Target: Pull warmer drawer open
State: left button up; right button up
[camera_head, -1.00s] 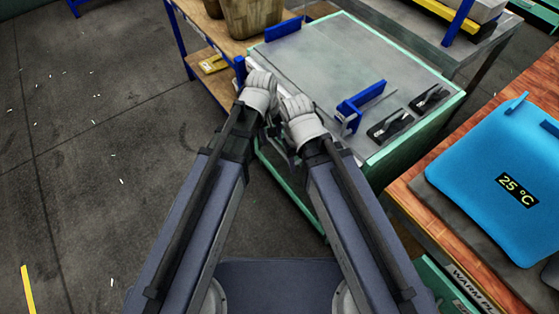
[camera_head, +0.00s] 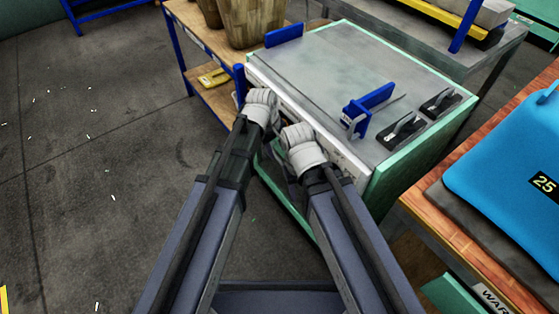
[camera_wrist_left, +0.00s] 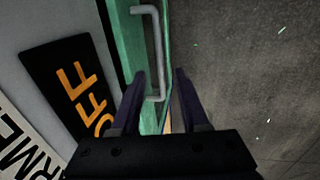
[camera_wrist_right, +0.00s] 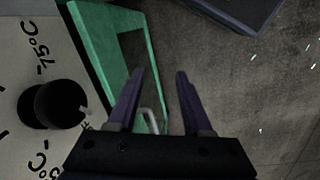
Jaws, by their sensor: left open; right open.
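The warmer (camera_head: 345,60) is a green-framed box with a grey top and a pale front panel. The drawer handle (camera_wrist_left: 155,50) is a grey bar on a green front; part of it also shows in the right wrist view (camera_wrist_right: 150,122). My left gripper (camera_wrist_left: 160,78) is open and empty, with the lower handle end just ahead of and between its fingers; contact cannot be told. My right gripper (camera_wrist_right: 161,75) is open and empty beside the front panel, with the bar low between its fingers. In the head view, the white hands hide the fingertips and handle.
A black dial (camera_wrist_right: 52,104) with temperature marks and an OFF display (camera_wrist_left: 72,85) sit on the panel. A blue bracket (camera_head: 368,105) lies on top. A wooden table with a blue press (camera_head: 510,150) stands right. Floor (camera_head: 80,170) at left is clear.

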aim_at(280, 161)
pick_arm(q)
jog(key=f+b, duration=0.1)
jog(key=f, duration=0.1)
jog(key=f+b, duration=0.2)
jog(key=d+f+b, duration=0.1)
jog(key=b, duration=0.1)
jog(key=shift+w+f, duration=0.35)
jog(key=shift+f, duration=0.05)
grip_shut()
dwell(1.0)
